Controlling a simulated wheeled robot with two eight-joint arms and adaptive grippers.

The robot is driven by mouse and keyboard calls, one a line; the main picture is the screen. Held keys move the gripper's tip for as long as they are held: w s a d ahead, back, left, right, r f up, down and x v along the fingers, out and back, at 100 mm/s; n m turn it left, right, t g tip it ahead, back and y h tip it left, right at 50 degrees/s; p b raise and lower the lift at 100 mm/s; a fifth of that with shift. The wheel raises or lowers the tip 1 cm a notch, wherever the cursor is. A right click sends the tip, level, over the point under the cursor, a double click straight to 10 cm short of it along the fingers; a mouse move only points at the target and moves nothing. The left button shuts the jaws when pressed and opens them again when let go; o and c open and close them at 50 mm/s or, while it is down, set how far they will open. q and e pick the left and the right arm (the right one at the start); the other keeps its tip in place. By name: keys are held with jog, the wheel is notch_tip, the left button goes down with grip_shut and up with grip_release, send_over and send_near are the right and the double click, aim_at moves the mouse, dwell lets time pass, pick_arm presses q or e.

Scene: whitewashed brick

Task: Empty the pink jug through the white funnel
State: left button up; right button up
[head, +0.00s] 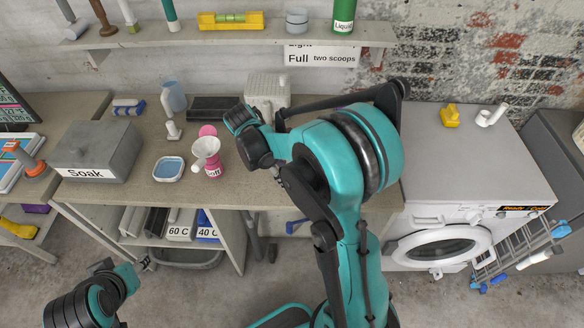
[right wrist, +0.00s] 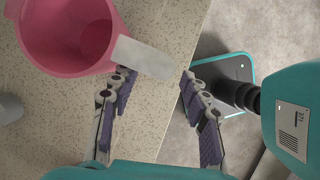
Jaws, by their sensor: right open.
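The pink jug (right wrist: 62,40) stands at upper left in the right wrist view. Its mouth faces the camera, and its pale flat handle (right wrist: 145,57) reaches between the fingertips of my right gripper (right wrist: 155,78). That gripper is open; I cannot tell whether a finger touches the handle. The white funnel (head: 206,147) sits over a pink labelled container (head: 214,167) left of my right arm. My left gripper (head: 128,274) is low at the left; its fingers are unclear.
A shelf (head: 200,38) hangs above. A washing machine (head: 460,170) stands at the right.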

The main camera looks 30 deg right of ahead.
jog(key=b+x, duration=0.1)
jog(key=x, duration=0.4)
jog(key=shift+c, duration=0.3)
grip_shut()
jog(key=shift+w, duration=0.1)
jog(key=shift+r, duration=0.1)
